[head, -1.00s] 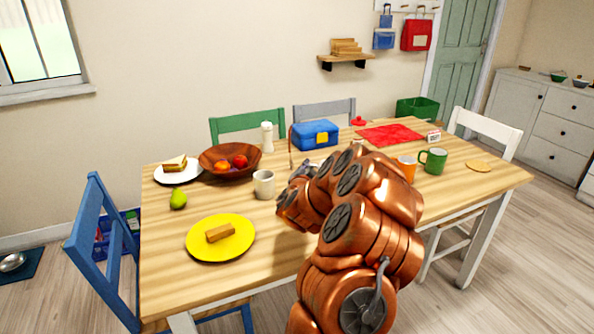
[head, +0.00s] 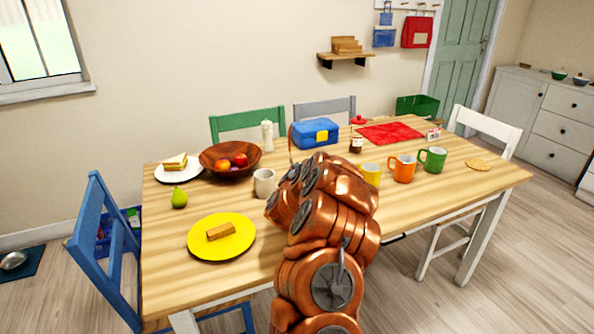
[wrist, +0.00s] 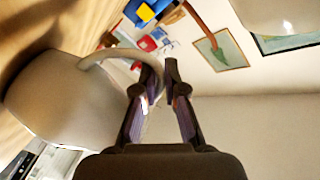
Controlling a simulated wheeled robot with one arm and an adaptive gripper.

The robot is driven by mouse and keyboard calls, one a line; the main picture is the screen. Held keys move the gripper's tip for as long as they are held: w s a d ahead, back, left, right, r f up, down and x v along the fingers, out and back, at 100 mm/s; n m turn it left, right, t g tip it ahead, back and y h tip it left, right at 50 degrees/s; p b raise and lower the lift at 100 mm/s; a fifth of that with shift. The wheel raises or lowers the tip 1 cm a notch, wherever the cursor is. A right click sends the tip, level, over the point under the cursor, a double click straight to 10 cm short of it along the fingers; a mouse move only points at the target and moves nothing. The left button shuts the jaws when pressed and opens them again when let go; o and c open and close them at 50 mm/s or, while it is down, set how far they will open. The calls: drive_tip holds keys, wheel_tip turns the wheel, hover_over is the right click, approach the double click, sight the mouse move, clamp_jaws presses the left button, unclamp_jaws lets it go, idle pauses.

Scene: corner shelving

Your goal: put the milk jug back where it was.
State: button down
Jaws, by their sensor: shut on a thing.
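The milk jug (wrist: 60,100) is a pale, smooth vessel filling the left of the wrist view, which is turned on its side. Its curved handle (wrist: 110,56) reaches between the fingers of my gripper (wrist: 161,78), which is shut on it. In the head view my copper arm hides the gripper. A cream vessel (head: 264,183) stands upright just left of the arm; I cannot tell whether it is the held jug. Whether the jug touches the table is unclear.
The table (head: 440,210) holds a yellow plate (head: 208,245), a pear (head: 179,198) and a fruit bowl (head: 212,167) to the left. Yellow (head: 371,174), orange (head: 402,169) and green mugs (head: 433,160) stand right. A blue lunch box (head: 306,136) is behind. The right front is clear.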

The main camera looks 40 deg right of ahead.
drive_tip(key=shift+f, duration=0.1)
drive_tip(key=c, duration=1.2)
unclamp_jaws()
drive_tip(key=shift+c, duration=0.2)
drive_tip(key=b+v, duration=0.1)
drive_tip(key=v, duration=1.1)
